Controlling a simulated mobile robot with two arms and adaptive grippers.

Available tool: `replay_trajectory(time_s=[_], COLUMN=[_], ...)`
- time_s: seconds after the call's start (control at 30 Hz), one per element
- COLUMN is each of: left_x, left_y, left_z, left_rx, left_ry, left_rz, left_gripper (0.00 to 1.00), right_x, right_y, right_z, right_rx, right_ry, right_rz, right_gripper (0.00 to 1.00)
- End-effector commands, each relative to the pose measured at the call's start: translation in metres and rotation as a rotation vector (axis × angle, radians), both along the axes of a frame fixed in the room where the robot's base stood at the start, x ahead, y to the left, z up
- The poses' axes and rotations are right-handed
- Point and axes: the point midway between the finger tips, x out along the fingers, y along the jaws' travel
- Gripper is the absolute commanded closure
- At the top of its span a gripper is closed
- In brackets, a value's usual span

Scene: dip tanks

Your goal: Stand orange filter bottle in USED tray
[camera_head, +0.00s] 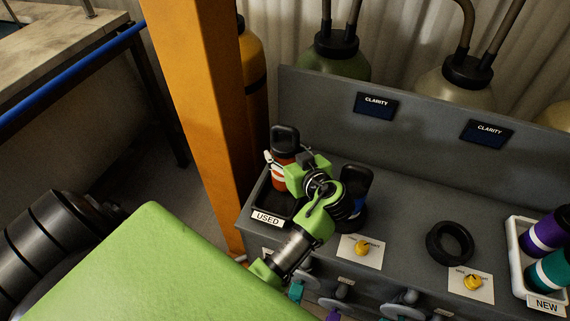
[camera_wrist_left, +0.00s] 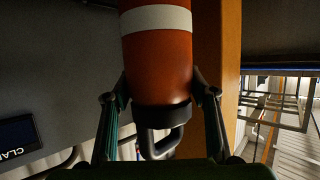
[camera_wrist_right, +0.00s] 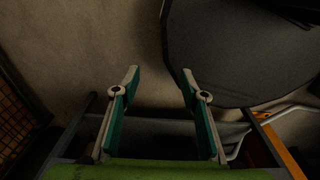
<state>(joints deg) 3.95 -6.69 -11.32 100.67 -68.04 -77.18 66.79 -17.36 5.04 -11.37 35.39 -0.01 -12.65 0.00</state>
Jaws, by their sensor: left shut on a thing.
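The orange filter bottle (camera_head: 279,179), with a white band and a black loop cap, is upright at the USED tray (camera_head: 267,219), over its back part. My left gripper (camera_head: 286,160) is shut on the bottle's upper body, just below the cap. The left wrist view also shows the orange bottle (camera_wrist_left: 158,70) between the two fingers. Whether its base touches the tray floor is hidden by the gripper and tray wall. My right gripper (camera_wrist_right: 160,72) is open and empty in the right wrist view; it is outside the head view.
A dark bottle with blue (camera_head: 356,187) stands right of my left gripper, close to it. An empty black ring (camera_head: 450,243) lies on the grey bench. The NEW tray (camera_head: 516,262) holds purple and teal bottles. An orange post (camera_head: 205,110) rises left of the USED tray.

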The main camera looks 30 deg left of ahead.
Motion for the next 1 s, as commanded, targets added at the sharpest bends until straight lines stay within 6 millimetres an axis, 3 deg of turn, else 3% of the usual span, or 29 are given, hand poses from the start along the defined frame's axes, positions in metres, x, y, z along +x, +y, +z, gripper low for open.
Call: replay_trajectory(time_s=[0.2, 0.43, 0.47, 0.5, 1.0], left_x=[0.0, 0.0, -0.001, -0.001, 0.003], left_y=[0.0, 0.0, 0.0, 0.0, 0.002], left_z=[-0.03, -0.03, -0.032, -0.032, -0.027], left_rx=[0.002, 0.0, -0.002, -0.002, -0.002], left_ry=[-0.001, 0.0, 0.004, 0.004, 0.001], left_rz=[-0.001, -0.001, -0.001, -0.001, -0.002], left_gripper=[0.86, 0.86, 0.42, 0.32, 0.31], right_x=[0.003, 0.004, 0.004, 0.004, 0.006], right_y=[0.006, 0.014, 0.014, 0.014, 0.01], right_z=[-0.022, -0.02, -0.02, -0.02, -0.018], right_rx=[0.007, 0.016, 0.016, 0.016, 0.011], right_ry=[-0.005, -0.006, -0.006, -0.006, -0.01], right_rz=[-0.002, -0.005, -0.004, -0.004, 0.0], right_gripper=[0.6, 0.6, 0.6, 0.6, 0.6])
